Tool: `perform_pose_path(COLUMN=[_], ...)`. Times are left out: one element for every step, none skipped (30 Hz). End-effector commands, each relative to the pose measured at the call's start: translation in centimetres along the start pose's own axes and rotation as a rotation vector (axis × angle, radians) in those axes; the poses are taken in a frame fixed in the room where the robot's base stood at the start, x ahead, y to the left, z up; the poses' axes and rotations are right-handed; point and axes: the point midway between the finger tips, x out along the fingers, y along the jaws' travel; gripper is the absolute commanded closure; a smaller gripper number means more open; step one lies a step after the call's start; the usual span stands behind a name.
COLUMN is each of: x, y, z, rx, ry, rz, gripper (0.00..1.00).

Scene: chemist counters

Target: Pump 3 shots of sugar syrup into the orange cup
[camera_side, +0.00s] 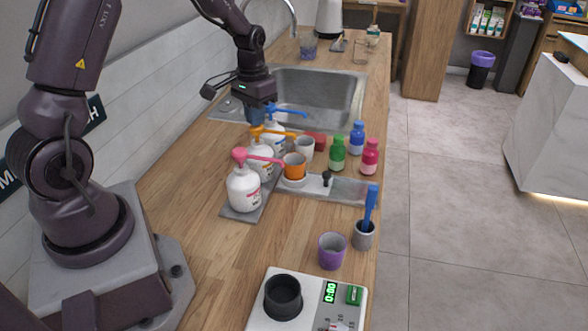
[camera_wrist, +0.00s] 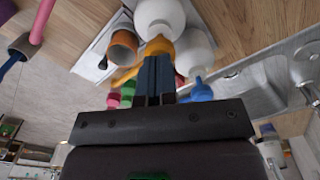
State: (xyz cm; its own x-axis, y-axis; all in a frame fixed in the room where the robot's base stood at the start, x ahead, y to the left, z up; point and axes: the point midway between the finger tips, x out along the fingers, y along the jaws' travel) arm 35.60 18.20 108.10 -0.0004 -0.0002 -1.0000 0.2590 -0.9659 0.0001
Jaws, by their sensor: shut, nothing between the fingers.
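Three white pump bottles stand in a row in the side view, with pink (camera_side: 243,190), orange (camera_side: 260,160) and blue (camera_side: 274,132) pump heads; I cannot read which is sugar syrup. The orange cup (camera_side: 294,167) stands upright beside them, beneath the end of the orange nozzle (camera_side: 278,135); it also shows in the wrist view (camera_wrist: 123,46). My gripper (camera_side: 257,120) is shut and empty, pointing down directly over the orange pump head (camera_wrist: 158,46). In the wrist view its fingertips (camera_wrist: 158,60) overlap that head; I cannot tell whether they touch.
Green (camera_side: 337,153), blue (camera_side: 357,138) and red (camera_side: 370,157) small bottles stand right of the cup. A white cup (camera_side: 304,149) stands just behind it. The sink (camera_side: 320,95) lies at the back.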

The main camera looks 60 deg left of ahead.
Motion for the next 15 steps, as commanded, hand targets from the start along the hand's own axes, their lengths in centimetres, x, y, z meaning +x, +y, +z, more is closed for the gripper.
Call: perform_pose_path(x=[0.2,0.3,0.5,0.6,0.7,0.8,0.9,1.1,1.2,1.3,1.4,1.5,1.6,1.8,1.9], y=[0.0,0.0,0.0,0.0,0.0,0.0,0.0,0.0,0.0,0.0,0.0,0.0,0.0,0.0,0.0], z=[0.0,0.0,0.0,0.0,0.0,0.0,0.0,0.0,0.0,0.0,0.0,0.0,0.0,0.0,0.0], rx=[0.000,0.000,0.000,0.000,0.000,0.000,0.000,0.000,0.000,0.000,0.000,0.000,0.000,0.000,0.000], ry=[-0.001,-0.001,0.000,-0.001,-0.001,-0.001,-0.001,-0.002,-0.002,-0.002,-0.001,-0.001,-0.001,0.000,0.000], rz=[0.000,0.000,0.000,0.000,0.000,0.000,0.000,0.000,0.000,0.000,0.000,0.000,0.000,0.000,0.000], gripper=[1.00,1.00,1.00,1.00,1.00,1.00,1.00,1.00,1.00,1.00,1.00,1.00,1.00,1.00,1.00])
